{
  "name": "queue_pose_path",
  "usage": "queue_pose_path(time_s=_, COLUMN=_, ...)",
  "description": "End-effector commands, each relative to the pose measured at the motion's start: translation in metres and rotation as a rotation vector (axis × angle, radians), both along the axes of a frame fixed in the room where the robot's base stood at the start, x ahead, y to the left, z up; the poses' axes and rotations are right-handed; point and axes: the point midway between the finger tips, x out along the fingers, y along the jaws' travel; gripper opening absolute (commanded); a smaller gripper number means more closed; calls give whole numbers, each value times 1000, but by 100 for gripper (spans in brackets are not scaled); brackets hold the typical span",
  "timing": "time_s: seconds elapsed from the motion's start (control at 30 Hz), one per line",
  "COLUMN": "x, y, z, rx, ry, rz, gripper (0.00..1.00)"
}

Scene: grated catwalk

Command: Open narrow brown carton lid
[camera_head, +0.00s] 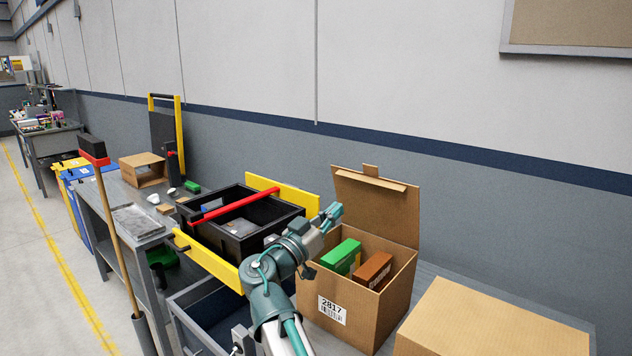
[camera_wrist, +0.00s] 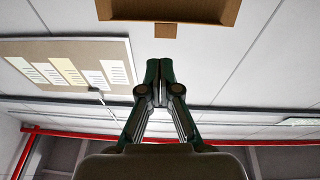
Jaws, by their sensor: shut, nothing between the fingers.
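The narrow brown carton (camera_head: 341,304), labelled 2817, stands on the bench at the centre right. Its lid (camera_head: 375,207) stands up at the back edge, tilted back, with a small tab at the top. A green box (camera_head: 341,256) and a reddish-brown box (camera_head: 373,270) are inside. My gripper (camera_head: 333,212) is shut and empty, above the carton's left side and near the lid in the picture. In the wrist view the shut fingertips (camera_wrist: 160,64) point toward a brown cardboard flap with a tab (camera_wrist: 167,12); a gap shows between them.
A larger closed carton (camera_head: 490,325) is at the lower right. A black crate (camera_head: 240,225) with a red bar and yellow panels stands to the left. A broom (camera_head: 115,220) leans at the bench front. Open air lies above the carton, before the wall.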

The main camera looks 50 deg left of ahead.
Motion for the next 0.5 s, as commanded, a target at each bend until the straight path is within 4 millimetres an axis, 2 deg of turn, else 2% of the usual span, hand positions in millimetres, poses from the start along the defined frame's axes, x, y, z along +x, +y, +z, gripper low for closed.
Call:
queue_pose_path(time_s=0.07, x=-3, y=6, z=10, rx=26, ry=-42, rz=38, gripper=0)
queue_pose_path(time_s=0.27, x=5, y=11, z=15, rx=62, ry=-40, rz=61, gripper=0)
queue_pose_path(time_s=0.5, x=41, y=16, z=28, rx=60, ry=-38, rz=58, gripper=0)
